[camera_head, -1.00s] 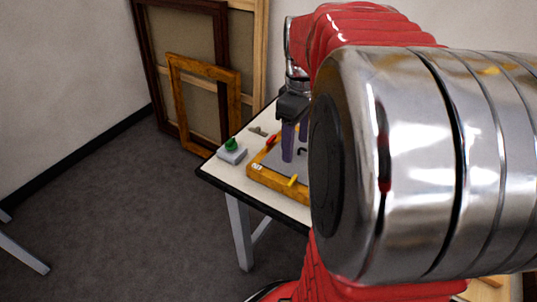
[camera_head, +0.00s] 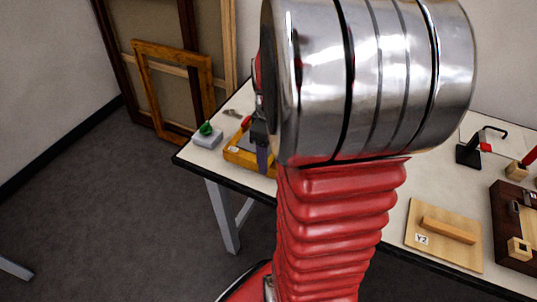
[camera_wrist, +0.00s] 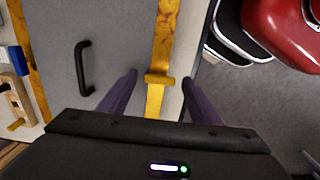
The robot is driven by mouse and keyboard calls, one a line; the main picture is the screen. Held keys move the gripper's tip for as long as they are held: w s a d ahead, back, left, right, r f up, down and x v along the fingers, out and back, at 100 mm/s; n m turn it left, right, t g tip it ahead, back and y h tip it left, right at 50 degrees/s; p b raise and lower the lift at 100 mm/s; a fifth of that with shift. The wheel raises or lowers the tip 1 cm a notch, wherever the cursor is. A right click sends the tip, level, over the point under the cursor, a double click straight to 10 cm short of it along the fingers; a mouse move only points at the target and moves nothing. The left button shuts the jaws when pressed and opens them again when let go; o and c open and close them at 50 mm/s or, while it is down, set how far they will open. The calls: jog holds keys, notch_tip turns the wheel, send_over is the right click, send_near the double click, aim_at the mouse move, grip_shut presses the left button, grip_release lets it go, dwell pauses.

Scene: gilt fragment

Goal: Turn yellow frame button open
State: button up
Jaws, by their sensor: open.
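The yellow frame (camera_head: 250,160) lies on the white table in the head view, mostly hidden behind my arm. In the wrist view, one bar of the frame (camera_wrist: 166,35) runs beside a grey panel with a black handle (camera_wrist: 83,68). A small yellow crosspiece, likely the yellow frame button (camera_wrist: 158,79), sits across this bar. My gripper (camera_wrist: 159,77) is open, its purple fingers on either side of the crosspiece with gaps showing. Contact and height cannot be told. In the head view, my gripper (camera_head: 262,148) is over the frame, partly hidden; the button cannot be made out there.
A grey box with a green knob (camera_head: 207,135) stands left of the frame. A board with a wooden bar, marked Y2 (camera_head: 422,240), a dark box (camera_head: 498,232) and a black stand (camera_head: 467,156) are at the right. Picture frames (camera_head: 150,60) lean on the wall.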

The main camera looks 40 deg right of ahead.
jog(key=c, duration=1)
jog(key=shift+a, duration=0.15)
jog(key=shift+c, duration=0.2)
